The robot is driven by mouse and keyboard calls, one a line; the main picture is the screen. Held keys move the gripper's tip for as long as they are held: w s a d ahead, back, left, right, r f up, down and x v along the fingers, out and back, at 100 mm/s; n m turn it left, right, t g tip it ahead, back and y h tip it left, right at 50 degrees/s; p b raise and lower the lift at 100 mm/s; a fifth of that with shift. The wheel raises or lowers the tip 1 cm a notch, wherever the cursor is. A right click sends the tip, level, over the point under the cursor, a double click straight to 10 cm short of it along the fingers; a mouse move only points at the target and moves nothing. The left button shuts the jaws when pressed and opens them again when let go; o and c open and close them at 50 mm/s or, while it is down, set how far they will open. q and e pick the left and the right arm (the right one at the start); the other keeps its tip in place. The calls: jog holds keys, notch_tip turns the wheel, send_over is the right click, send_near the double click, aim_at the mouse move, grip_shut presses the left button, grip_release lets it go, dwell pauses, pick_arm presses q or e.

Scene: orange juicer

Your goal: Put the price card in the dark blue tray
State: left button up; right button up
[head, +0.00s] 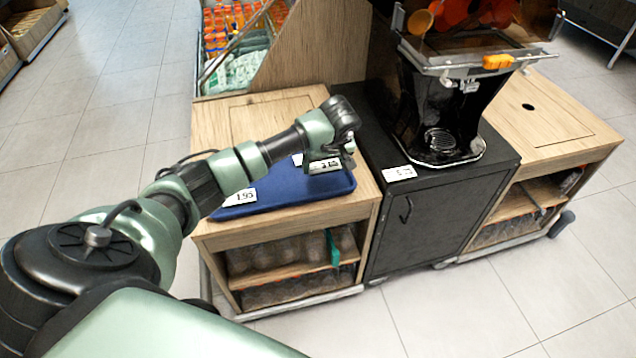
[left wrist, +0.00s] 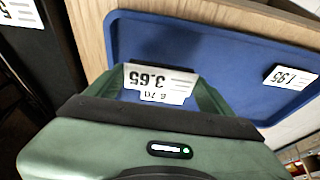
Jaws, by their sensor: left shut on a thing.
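My left gripper (head: 347,150) is shut on a white price card (head: 325,165) and holds it over the right part of the dark blue tray (head: 290,200). In the left wrist view the held card (left wrist: 160,84) reads 3.65 upside down and sits between the green fingers, with the blue tray (left wrist: 215,55) behind it. Whether the card touches the tray cannot be told. Another price card (head: 240,197), reading 1.95, lies at the tray's left end; it also shows in the left wrist view (left wrist: 290,77). My right gripper is not in view.
The tray rests on a wooden cabinet (head: 215,120) with bagged goods on its shelves. To the right, a black cabinet (head: 430,210) bears the juicer (head: 440,110) and another price card (head: 399,173). A chilled bottle display (head: 230,50) stands behind.

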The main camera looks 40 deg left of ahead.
aim_at(323, 183)
pick_arm(q)
jog(key=shift+f, duration=0.8)
notch_tip(323, 183, down, 4)
jog(key=b, duration=0.3)
jog(key=shift+d+f+b, duration=0.1)
jog(key=shift+b, duration=0.2)
jog(key=shift+f, duration=0.1)
jog(key=o, duration=1.2)
jog(key=shift+o, duration=0.2)
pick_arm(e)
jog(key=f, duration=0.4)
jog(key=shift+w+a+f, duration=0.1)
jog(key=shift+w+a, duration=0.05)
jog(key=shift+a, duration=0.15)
